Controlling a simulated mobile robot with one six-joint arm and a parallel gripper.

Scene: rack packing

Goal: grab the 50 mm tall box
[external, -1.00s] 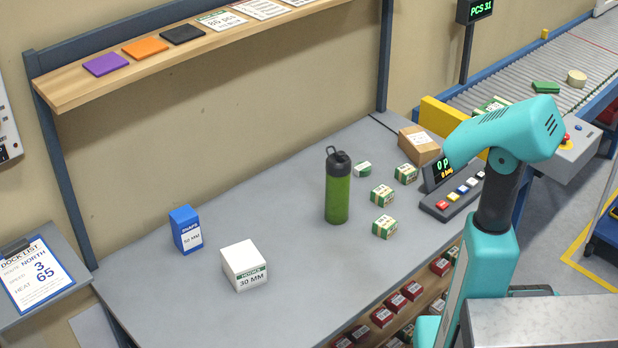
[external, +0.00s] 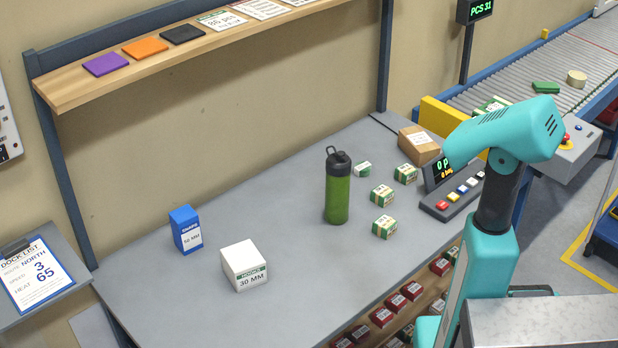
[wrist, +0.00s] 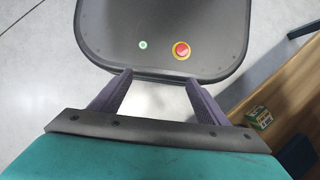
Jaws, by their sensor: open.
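The blue box (external: 186,230) stands upright at the left of the grey table; its white label seems to read 50 MM, though the print is small. A wider white box (external: 244,266) labelled 30 MM sits to its right and nearer the front. In the wrist view my gripper (wrist: 160,88) is open and empty, its two dark fingers apart above a dark rounded panel. Neither box shows in the wrist view. In the external view my arm stands at the right, far from the blue box, and its fingers are hidden there.
A green bottle (external: 337,188) stands mid-table. Several small green-and-white boxes (external: 382,195) lie to its right, near a cardboard box (external: 419,143) and a button console (external: 452,196). A wooden shelf (external: 200,48) runs along the wall above. The table between the blue box and bottle is clear.

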